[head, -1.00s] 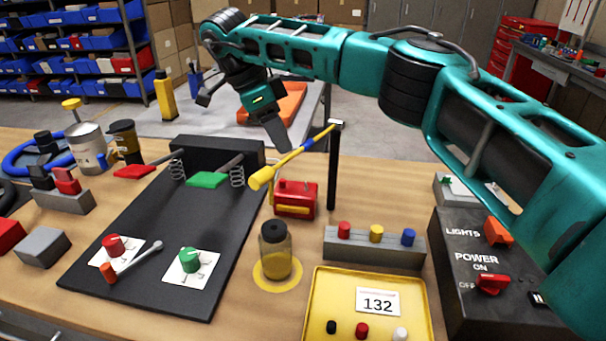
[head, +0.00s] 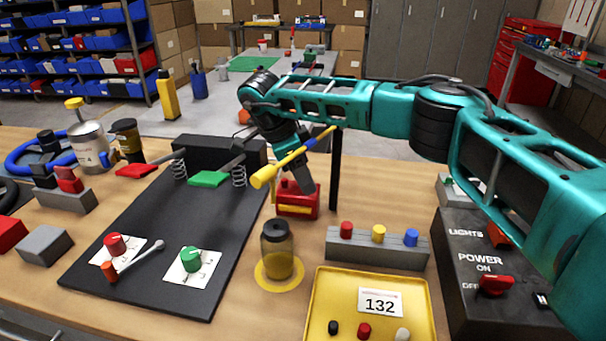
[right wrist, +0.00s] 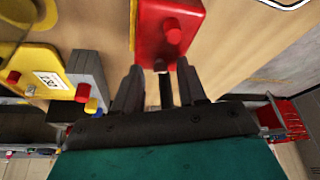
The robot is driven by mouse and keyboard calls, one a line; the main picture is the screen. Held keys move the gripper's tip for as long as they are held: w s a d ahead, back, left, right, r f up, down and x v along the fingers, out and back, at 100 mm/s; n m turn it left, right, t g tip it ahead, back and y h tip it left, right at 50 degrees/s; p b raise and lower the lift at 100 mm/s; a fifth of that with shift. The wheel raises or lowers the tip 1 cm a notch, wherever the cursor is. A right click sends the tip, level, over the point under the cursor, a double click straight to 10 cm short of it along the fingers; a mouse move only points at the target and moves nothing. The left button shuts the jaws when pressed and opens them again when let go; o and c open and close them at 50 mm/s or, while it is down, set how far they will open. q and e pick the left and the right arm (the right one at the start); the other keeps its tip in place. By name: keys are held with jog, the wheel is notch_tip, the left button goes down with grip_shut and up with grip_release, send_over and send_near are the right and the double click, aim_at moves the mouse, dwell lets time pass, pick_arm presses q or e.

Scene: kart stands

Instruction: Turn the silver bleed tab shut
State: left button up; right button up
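The red box (head: 298,205) stands on the bench behind the amber jar in the head view; it also shows at the top of the right wrist view (right wrist: 165,35), with a round red knob on it. A small silver piece, probably the bleed tab (right wrist: 160,67), sits at the box's edge nearest my right gripper. My right gripper (right wrist: 160,80) is open, its two dark fingers apart on either side of that piece; I see no clear contact. In the head view my right gripper (head: 308,184) points down at the back of the red box, partly hidden by a yellow lever. My left gripper is not in view.
The yellow lever (head: 285,165) on a black post (head: 335,185) crosses close to my right gripper. The jar (head: 276,250), a grey block with coloured buttons (head: 375,250) and a yellow tray (head: 318,290) stand in front. A black switch box (head: 490,310) is at right.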

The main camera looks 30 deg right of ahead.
grip_shut()
jog(key=shift+w+r+m+g+p, duration=0.15)
jog(key=shift+m+g+p, duration=0.15)
jog(key=shift+m+p, duration=0.45)
jog(key=shift+m+g+y, duration=0.3)
jog(key=shift+m+y, duration=0.1)
jog(key=shift+m, duration=0.65)
jog(key=shift+w+d+m, duration=0.1)
jog(key=shift+m, duration=0.4)
jog(key=shift+o, duration=0.3)
grip_release()
